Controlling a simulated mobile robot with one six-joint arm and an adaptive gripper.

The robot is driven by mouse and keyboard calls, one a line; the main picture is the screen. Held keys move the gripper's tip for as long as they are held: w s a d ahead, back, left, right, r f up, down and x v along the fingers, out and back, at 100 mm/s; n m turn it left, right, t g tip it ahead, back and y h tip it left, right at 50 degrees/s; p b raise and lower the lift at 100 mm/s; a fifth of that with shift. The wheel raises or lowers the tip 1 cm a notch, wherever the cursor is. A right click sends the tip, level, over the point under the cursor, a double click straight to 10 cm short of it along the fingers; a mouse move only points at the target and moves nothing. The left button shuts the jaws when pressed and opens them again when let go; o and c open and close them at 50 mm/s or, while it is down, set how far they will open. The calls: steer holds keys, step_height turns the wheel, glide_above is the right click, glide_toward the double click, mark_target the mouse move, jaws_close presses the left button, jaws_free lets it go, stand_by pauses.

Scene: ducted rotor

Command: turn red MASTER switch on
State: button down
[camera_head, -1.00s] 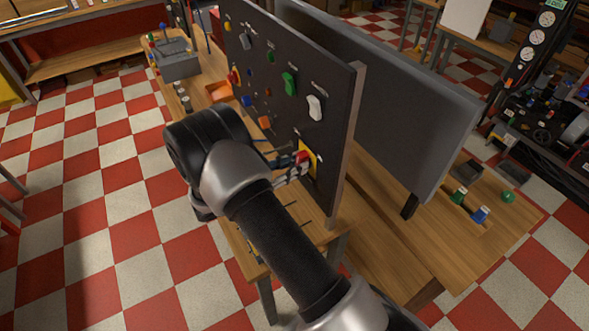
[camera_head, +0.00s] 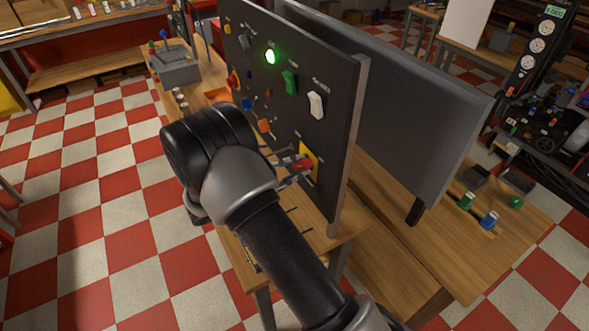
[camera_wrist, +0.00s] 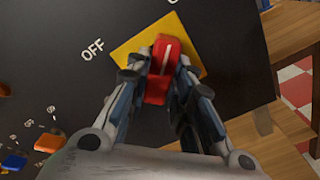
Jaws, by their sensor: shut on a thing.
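The red MASTER switch (camera_wrist: 160,68) sits on a yellow plate (camera_wrist: 190,42) on the black panel (camera_wrist: 230,60). Its white line points up in the wrist view, toward a label cut off at the top edge. The OFF label (camera_wrist: 92,49) is to its left. My gripper (camera_wrist: 164,80) is shut on the red switch, with a finger on each side. In the head view the red switch (camera_head: 305,163) and my gripper (camera_head: 289,171) show low on the panel, partly covering each other. A green lamp (camera_head: 270,57) glows high on the panel.
Other panel controls include a green switch (camera_head: 290,83), a white switch (camera_head: 316,104) and an orange knob (camera_head: 265,126). The panel stands on a wooden bench (camera_head: 345,231). A large grey board (camera_head: 405,120) stands behind it. Checkered floor (camera_head: 110,215) is open at the left.

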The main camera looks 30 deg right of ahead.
stand_by(0.4)
steer(key=c, duration=1.4)
jaws_free()
steer(key=shift+a, duration=0.15)
steer(key=a, duration=1.1)
steer(key=shift+s+a, duration=0.2)
steer(key=shift+a, duration=0.2)
steer(key=shift+r, duration=0.1)
steer(key=s+d+r+m+g+y, duration=0.3)
steer(key=s+d+r+m+y, duration=0.2)
steer(key=s+r+y, duration=0.6)
steer(key=s+a+r+m+t+y, duration=0.1)
steer(key=s+a+m+t+y, duration=0.1)
steer(key=s, duration=0.5)
steer(key=s+a+r+m+t+y, duration=0.1)
steer(key=s+a+m+t+y, duration=0.1)
steer(key=s+a+t+y, duration=0.3)
steer(key=s, duration=0.2)
steer(key=shift+s, duration=0.4)
